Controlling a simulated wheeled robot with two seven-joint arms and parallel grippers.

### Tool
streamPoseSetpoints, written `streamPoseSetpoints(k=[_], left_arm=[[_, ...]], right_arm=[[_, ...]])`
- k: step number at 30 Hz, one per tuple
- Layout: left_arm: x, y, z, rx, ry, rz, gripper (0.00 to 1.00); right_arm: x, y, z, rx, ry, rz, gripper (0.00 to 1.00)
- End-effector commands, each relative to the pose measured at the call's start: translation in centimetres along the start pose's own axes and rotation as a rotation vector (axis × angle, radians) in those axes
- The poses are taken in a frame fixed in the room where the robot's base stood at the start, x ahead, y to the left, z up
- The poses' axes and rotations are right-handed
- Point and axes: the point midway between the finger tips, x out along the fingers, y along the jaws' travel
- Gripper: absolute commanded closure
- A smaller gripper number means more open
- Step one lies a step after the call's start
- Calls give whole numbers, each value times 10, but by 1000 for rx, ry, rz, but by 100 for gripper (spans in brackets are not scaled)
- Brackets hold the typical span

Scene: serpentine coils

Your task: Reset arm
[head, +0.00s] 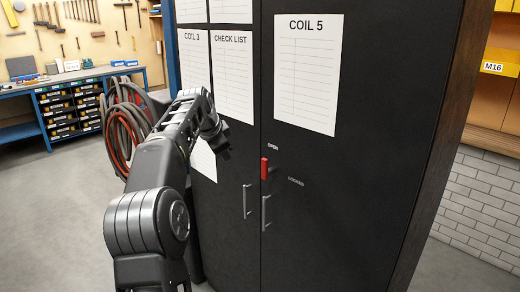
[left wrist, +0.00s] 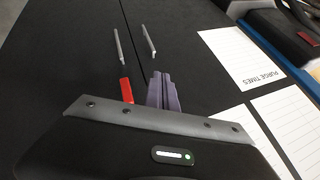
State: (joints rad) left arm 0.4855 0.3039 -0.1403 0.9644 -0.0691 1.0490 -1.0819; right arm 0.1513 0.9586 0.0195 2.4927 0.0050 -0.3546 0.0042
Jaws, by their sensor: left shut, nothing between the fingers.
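My left arm reaches in from the left in the head view. Its gripper (head: 222,152) is in front of the black cabinet (head: 345,180), left of the red lever (head: 264,168). In the left wrist view the fingers (left wrist: 162,88) are together and empty, apart from the red lever (left wrist: 126,90) beside them. The lever stands upright on the right door, below the OPEN label (head: 272,146) and left of the LOCKED label (head: 295,182). My right gripper is not in view.
Two door handles (head: 247,201) (head: 266,213) are below the lever. Paper sheets (head: 308,72) are on the doors. Coiled hoses (head: 125,125) hang behind my left arm. A workbench (head: 70,82) stands at the back left, with open grey floor (head: 50,215) before it.

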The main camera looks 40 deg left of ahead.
Motion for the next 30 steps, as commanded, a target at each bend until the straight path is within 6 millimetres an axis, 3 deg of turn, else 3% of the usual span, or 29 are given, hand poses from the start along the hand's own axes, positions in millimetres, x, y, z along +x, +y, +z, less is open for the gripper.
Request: streamPoseSetpoints(k=[10,14,16,20,23,27,30], left_arm=[[9,6,-2,-5,0,10,100],[41,30,-8,-25,1,47,100],[68,54,-13,-45,1,79,100],[130,119,-21,-99,-5,158,100],[177,186,-23,-152,-17,227,100],[228,292,-15,-230,-49,324,100],[250,370,-1,-285,-82,390,100]], right_arm=[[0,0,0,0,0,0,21],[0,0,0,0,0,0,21],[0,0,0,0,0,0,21],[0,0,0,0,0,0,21],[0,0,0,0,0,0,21],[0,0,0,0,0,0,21],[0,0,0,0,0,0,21]])
